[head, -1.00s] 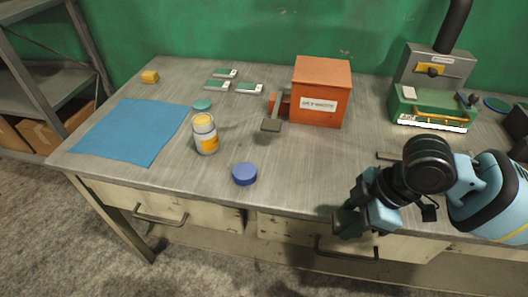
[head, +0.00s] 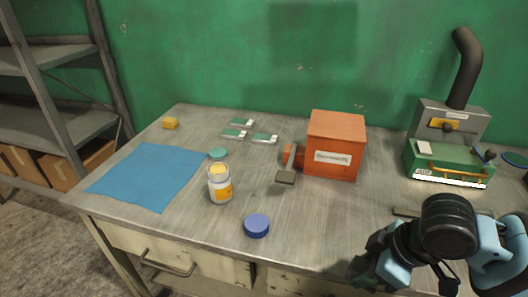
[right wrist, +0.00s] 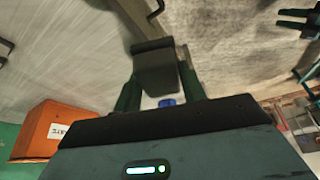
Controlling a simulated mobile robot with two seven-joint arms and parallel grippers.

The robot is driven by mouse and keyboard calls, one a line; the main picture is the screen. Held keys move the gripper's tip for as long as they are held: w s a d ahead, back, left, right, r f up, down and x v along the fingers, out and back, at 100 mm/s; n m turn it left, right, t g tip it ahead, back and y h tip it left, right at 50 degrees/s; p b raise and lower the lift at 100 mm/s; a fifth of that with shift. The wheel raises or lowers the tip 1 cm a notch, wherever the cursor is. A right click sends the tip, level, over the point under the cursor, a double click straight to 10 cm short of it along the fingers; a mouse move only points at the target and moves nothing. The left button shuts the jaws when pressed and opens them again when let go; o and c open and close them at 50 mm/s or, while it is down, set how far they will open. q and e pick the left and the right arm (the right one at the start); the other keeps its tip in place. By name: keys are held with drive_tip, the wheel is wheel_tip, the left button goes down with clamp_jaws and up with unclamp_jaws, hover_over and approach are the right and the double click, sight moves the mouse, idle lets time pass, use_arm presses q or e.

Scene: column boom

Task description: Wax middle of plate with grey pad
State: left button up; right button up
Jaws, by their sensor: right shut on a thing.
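My right gripper (head: 368,272) is low at the right in the head view, over the table's front edge. In the right wrist view its two dark green fingers (right wrist: 160,95) are shut on a dark grey block, the grey pad (right wrist: 157,68). The pad is hard to make out in the head view. Several small flat green and white pieces (head: 265,138) lie at the back of the table; I cannot tell whether one is the plate. My left gripper is outside the head view; a dark pronged shape (right wrist: 295,20) in the right wrist view may be it.
A green machine (head: 448,160) stands right. The front middle is mostly clear.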

drive_tip(key=w+d+r+m+t+h, duration=0.1)
drive_tip(key=w+r+m+h, duration=0.2)
drive_tip(key=m, duration=0.8)
drive_tip(key=shift+w+r+t+h, duration=0.4)
drive_tip(key=shift+w+r, duration=0.1)
drive_tip(key=shift+w, duration=0.4)
drive_tip(key=shift+d, duration=0.1)
